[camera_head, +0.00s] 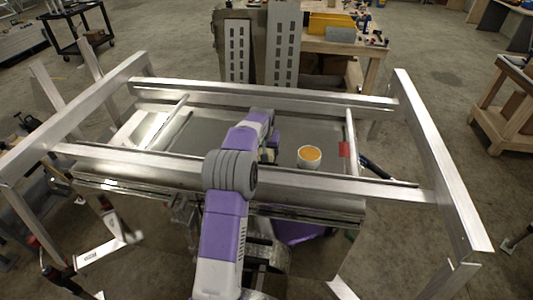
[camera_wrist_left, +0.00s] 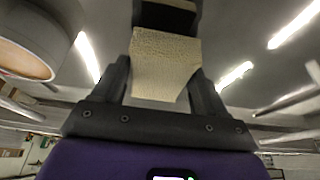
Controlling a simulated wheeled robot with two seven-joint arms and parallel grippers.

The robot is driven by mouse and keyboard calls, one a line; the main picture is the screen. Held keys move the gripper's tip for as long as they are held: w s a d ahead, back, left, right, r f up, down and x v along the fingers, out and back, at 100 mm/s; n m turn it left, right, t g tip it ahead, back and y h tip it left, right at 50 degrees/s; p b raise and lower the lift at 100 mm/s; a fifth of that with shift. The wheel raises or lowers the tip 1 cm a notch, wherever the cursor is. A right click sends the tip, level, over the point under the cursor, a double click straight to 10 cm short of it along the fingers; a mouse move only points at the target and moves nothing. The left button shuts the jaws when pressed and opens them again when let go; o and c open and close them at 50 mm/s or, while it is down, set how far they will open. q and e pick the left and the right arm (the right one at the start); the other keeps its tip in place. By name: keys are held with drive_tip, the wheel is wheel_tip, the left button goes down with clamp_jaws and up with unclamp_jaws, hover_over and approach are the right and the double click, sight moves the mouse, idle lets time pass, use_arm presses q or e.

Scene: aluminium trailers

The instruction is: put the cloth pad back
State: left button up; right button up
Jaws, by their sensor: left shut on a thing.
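The cloth pad (camera_wrist_left: 165,62) is a pale beige, textured piece in the left wrist view. It sits between the two dark fingers of my left gripper (camera_wrist_left: 163,82), which is shut on it. In the head view my left gripper (camera_head: 269,153) is over the grey panel inside the aluminium frame, mostly hidden by its own arm; the pad is too small to make out there. A white cup (camera_head: 309,163) with orange contents stands just to the right of the gripper, apart from it. My right gripper is not in view.
Aluminium beams surround the panel, with a near beam (camera_head: 340,187) in front and a far beam (camera_head: 270,98) behind. A red patch (camera_head: 345,149) marks the right crossbar. The panel's left part is clear. A workbench (camera_head: 345,48) stands beyond the frame.

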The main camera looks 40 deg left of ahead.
use_arm(q)
wheel_tip(320, 180, down, 2)
drive_tip(key=shift+f, duration=0.1)
drive_tip(key=shift+w, duration=0.1)
drive_tip(key=o, duration=0.9)
drive_tip(key=shift+f, duration=0.1)
drive_tip(key=shift+o, duration=0.2)
drive_tip(key=shift+r, duration=0.6)
drive_tip(key=v, duration=1.1)
drive_tip(key=shift+s, duration=0.25)
